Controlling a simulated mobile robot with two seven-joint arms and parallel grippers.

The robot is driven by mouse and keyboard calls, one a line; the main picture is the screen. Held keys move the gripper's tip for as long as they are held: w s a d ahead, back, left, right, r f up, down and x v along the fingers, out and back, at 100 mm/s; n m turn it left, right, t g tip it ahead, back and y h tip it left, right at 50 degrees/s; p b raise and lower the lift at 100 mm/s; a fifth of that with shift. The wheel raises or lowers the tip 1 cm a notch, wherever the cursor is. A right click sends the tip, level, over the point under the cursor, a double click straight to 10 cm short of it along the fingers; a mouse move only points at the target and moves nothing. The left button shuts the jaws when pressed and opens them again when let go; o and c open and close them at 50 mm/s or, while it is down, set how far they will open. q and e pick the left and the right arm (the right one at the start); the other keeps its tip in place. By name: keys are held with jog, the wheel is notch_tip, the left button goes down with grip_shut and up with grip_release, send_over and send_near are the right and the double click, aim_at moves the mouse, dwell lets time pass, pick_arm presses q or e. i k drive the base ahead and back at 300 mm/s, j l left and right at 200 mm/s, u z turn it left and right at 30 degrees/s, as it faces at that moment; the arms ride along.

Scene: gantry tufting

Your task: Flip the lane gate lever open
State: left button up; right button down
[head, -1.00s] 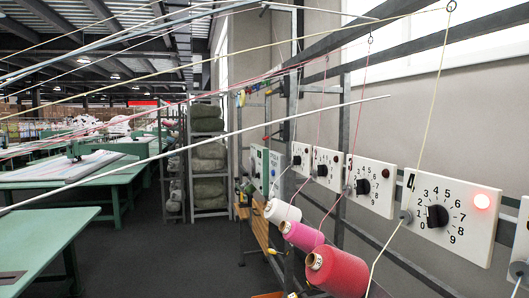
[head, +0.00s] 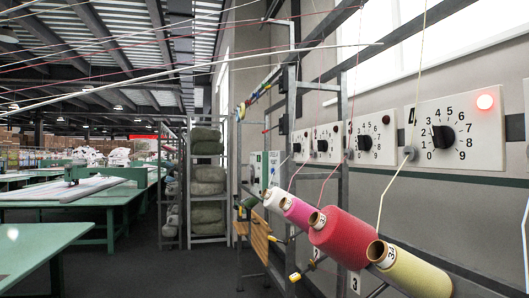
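No part clearly identifiable as the lane gate lever shows in the head view. A small yellow-tipped handle (head: 295,277) on a dark rod sits low, under the thread cones; I cannot tell whether it is the lever or how it is set. White number tags, one reading 3 (head: 355,282), hang on the rail below the cones. The number 4 dial panel (head: 480,135) on the right has a lit red lamp (head: 485,101) and a black knob (head: 443,136). Neither of my grippers is in view.
A red cone (head: 350,240), a pink cone (head: 300,212), a white cone (head: 274,200) and a yellow cone (head: 415,272) line the metal frame. Threads cross overhead. A green table (head: 35,250) stands at left, with open dark floor (head: 165,275) between.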

aim_at(280, 125)
jog(key=i+j+u, duration=0.2)
jog(key=i, duration=1.2)
jog(key=i+j+u, duration=0.15)
jog(key=i, duration=1.2)
